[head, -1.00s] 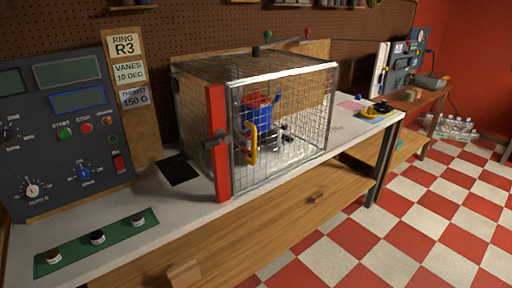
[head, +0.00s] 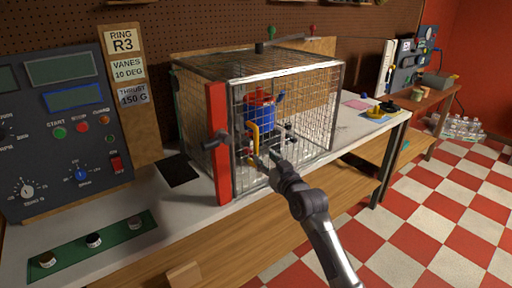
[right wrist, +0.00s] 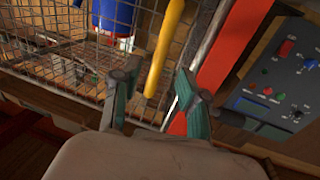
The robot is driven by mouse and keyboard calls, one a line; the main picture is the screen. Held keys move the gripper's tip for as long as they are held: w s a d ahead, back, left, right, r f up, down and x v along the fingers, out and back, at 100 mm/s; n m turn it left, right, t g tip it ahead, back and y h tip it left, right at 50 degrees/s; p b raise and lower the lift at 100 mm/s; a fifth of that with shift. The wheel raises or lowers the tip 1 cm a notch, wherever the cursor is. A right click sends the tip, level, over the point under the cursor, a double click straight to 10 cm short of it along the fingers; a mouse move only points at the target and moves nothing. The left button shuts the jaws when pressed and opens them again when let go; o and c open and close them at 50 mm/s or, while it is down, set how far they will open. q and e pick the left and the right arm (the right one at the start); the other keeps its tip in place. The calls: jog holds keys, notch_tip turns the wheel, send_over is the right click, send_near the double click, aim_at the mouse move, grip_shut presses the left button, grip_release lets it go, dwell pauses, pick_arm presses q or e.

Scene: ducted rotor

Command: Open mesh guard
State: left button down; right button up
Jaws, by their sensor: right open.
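The mesh guard (head: 305,100) is a wire cage on the bench, with its front mesh door shut against a red post (head: 218,160). A yellow handle (head: 256,132) stands upright on the door near the post. A dark latch (head: 214,141) sits on the post. Behind the mesh is a blue and red rotor unit (head: 259,107). My right gripper (head: 267,161) is open at the lower part of the handle. In the right wrist view, the yellow handle (right wrist: 166,45) runs down between the fingertips (right wrist: 157,98); contact cannot be told. My left gripper is not in view.
A control panel (head: 65,130) stands left of the cage. A green tray (head: 95,243) with several small knobs lies at the bench's front left. A black pad (head: 179,171) lies beside the red post. Open checkered floor (head: 420,220) lies in front of the bench at the right.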

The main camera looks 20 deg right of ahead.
aim_at(257, 150)
jog(key=w, duration=0.4)
jog(key=w+a, duration=0.1)
jog(key=w, duration=0.2)
jog(key=shift+w, duration=0.1)
grip_shut()
